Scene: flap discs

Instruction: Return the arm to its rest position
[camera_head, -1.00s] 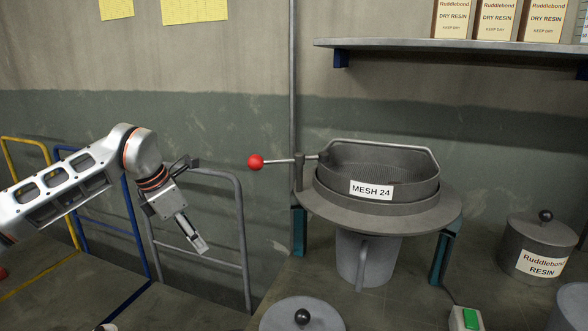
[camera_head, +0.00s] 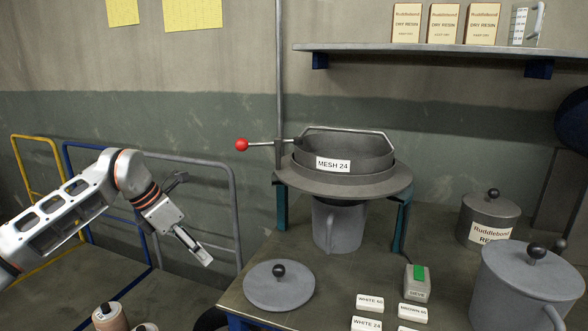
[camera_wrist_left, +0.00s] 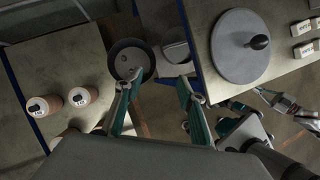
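My left arm (camera_head: 65,213) comes in from the left in the head view, bent at a raised elbow joint. Its gripper (camera_head: 207,258) points down and to the right, in the air left of the workbench, near the grey railing. In the left wrist view the two teal fingers (camera_wrist_left: 160,94) stand apart with nothing between them, so the gripper is open and empty. My right gripper is not in the head view.
The workbench (camera_head: 252,307) carries a sieve (camera_head: 345,163) marked MESH 24, a jug (camera_head: 338,224), a round lid (camera_head: 279,288), a green-button switch (camera_head: 417,283), label blocks and lidded pots. A dark round bin (camera_wrist_left: 131,48) lies below the gripper. Grey, blue and yellow rails stand at left.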

